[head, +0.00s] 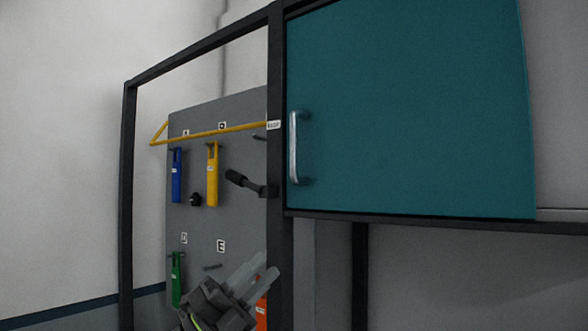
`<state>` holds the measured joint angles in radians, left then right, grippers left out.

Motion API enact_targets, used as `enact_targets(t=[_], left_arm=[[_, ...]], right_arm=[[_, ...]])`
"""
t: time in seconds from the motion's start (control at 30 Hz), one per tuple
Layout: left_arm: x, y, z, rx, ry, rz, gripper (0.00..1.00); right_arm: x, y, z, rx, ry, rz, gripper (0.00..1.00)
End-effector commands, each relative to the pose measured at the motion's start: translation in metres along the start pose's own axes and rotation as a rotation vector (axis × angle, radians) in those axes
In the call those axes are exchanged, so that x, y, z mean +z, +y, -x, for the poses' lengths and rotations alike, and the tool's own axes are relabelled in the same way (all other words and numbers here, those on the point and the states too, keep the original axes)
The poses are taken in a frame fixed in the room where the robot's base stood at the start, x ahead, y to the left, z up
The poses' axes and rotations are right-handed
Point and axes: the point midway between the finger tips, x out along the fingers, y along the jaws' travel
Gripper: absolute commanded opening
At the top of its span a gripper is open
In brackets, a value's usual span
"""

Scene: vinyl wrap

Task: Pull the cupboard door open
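The cupboard door (410,110) is a flat teal panel in the upper right of the head view. Its left edge lies against the dark frame post, and it looks shut. A silver vertical bar handle (293,148) is fixed near the door's left edge. My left gripper (268,264) is at the bottom, below and left of the handle and apart from it. Its two grey fingers point up and right, with a narrow gap between the tips and nothing seen in it. My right gripper is not in view.
A dark frame (127,200) surrounds a grey tool board (235,205) with blue (177,178), yellow (212,178) and green (177,278) tools. A yellow bar (205,134) crosses it. A black lever (250,184) juts out by the post, left of the handle. An orange item (262,314) is partly behind my gripper.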

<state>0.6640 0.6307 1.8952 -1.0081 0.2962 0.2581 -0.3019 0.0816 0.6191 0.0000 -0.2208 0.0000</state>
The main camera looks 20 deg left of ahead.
Motion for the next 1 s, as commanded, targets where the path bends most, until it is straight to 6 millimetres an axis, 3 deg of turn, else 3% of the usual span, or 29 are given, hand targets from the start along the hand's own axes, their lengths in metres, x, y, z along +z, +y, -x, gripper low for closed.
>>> enact_targets(t=[0.03,0.23,0.4,0.6,0.73,0.87,1.0], left_arm=[[-0.007,-0.019,-0.017,-0.002,0.082,-0.077,0.30],[-0.036,-0.077,-0.065,0.077,0.387,-0.424,0.30],[-0.036,-0.127,-0.089,0.246,0.552,-0.771,0.30],[-0.007,-0.194,-0.095,0.503,0.552,-1.092,0.30],[0.011,-0.232,-0.090,0.633,0.492,-1.203,0.30],[0.022,-0.253,-0.084,0.706,0.448,-1.250,0.30],[0.026,-0.256,-0.087,0.729,0.435,-1.260,0.30]], right_arm=[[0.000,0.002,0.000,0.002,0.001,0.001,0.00],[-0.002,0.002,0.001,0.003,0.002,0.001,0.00],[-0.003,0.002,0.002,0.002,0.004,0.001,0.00],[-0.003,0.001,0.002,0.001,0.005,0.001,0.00],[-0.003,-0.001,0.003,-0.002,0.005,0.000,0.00],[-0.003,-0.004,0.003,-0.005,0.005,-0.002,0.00],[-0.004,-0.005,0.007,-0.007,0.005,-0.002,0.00]])
